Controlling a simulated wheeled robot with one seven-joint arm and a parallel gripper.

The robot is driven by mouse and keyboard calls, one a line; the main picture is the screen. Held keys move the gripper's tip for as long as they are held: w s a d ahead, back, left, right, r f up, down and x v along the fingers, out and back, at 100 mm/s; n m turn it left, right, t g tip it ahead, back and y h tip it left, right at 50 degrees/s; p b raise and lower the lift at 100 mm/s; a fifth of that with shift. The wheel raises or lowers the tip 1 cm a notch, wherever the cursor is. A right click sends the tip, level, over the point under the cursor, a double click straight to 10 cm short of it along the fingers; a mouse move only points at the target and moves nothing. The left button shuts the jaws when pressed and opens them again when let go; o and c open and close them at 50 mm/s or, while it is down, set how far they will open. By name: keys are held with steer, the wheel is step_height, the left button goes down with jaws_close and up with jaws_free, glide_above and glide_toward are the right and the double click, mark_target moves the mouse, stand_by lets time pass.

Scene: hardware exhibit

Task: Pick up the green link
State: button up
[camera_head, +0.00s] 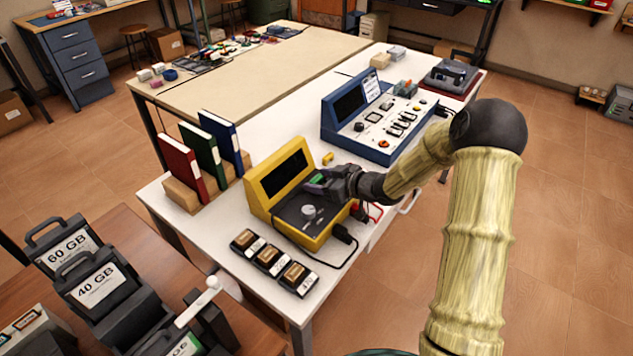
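A small green piece (317,179), which looks like the green link, shows at the tip of my gripper (319,184). It is beside the right edge of the yellow device's (252,192) screen, above the panel. My arm reaches in from the right with the dark gripper pointing left. The green piece appears to lie between or just at the fingers. The view is too small to tell whether the fingers are closed on it, or whether it is touching the device. The gripper hides part of the device's right side.
A blue console (355,139) stands behind the yellow device on the white table (262,136). Red, green and blue binders stand in a wooden holder (183,194) at left. Several small labelled modules (270,258) lie in front. A small yellow block (327,158) is behind the gripper.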

steer(key=c, duration=0.8)
step_height(320, 180, up, 10)
steer(key=shift+r+p, duration=0.1)
steer(key=shift+p, duration=0.8)
steer(key=s+d+m+t+h+p, duration=0.1)
steer(key=d+m+h+p, duration=0.2)
steer(key=d, duration=0.1)
steer(key=s+d+m+t+h+p, duration=0.2)
steer(key=d+m+h+p, duration=0.2)
steer(key=s+d+m+t+h+p, duration=0.1)
steer(key=d+m+t+h+p, duration=0.1)
steer(key=d+m+h+p, duration=0.1)
steer(key=shift+s+d+f+m+h+p, duration=0.1)
steer(key=shift+d+m+h+p, duration=0.1)
steer(key=shift+d, duration=0.25)
steer(key=shift+s+d+f+m+h+p, duration=0.1)
steer(key=shift+d+h+p, duration=0.1)
steer(key=shift+d, duration=0.2)
